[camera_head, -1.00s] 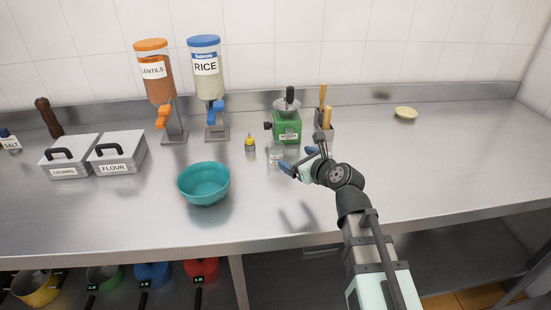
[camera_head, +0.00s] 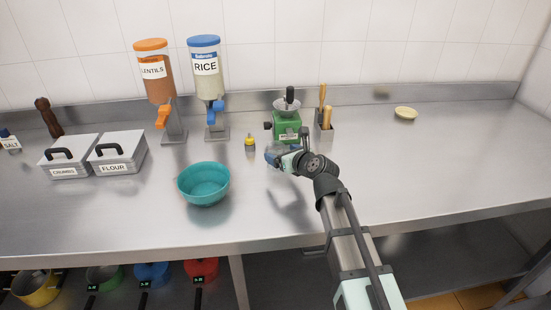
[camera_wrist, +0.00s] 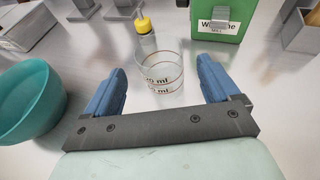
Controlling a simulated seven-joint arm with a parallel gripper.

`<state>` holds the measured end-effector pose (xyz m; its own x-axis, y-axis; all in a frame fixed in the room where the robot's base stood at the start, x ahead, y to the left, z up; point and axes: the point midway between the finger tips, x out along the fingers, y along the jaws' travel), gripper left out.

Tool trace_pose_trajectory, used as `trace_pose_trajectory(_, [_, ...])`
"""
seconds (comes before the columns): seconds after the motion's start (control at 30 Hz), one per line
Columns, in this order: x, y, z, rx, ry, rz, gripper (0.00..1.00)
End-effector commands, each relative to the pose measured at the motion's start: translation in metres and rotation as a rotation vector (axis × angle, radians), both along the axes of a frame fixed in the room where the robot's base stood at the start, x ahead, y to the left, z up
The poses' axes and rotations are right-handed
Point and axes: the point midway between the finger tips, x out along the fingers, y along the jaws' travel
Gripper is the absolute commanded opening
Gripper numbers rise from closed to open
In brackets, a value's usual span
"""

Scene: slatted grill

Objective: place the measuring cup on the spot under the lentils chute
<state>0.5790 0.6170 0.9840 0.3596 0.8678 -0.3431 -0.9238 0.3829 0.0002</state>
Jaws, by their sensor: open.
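The clear measuring cup (camera_wrist: 160,78) stands upright on the counter, with ml markings showing in the wrist view. My gripper (camera_wrist: 160,85) is open, one blue finger on each side of the cup, with gaps visible at both sides. In the head view my gripper (camera_head: 277,155) hides most of the cup. The lentils dispenser (camera_head: 157,80), with an orange lid, stands at the back left. Its orange chute (camera_head: 163,116) hangs over a grey base (camera_head: 174,138), and no cup stands there.
The rice dispenser (camera_head: 206,75) stands right of the lentils. A yellow-capped bottle (camera_head: 250,143) and green mill (camera_head: 287,127) stand behind my gripper. A teal bowl (camera_head: 204,184) is at front left. Crumbs (camera_head: 68,160) and flour (camera_head: 117,153) bins stand left. The right counter is mostly clear.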

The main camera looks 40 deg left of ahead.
Motion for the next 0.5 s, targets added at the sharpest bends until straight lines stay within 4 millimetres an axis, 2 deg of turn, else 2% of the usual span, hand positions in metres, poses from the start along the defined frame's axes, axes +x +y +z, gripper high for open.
trace_pose_trajectory(0.17, [0.004, 0.008, -0.004, 0.000, 0.000, 0.000, 0.89])
trace_pose_trajectory(0.5, [0.019, 0.043, -0.019, 0.000, 0.000, 0.001, 0.89])
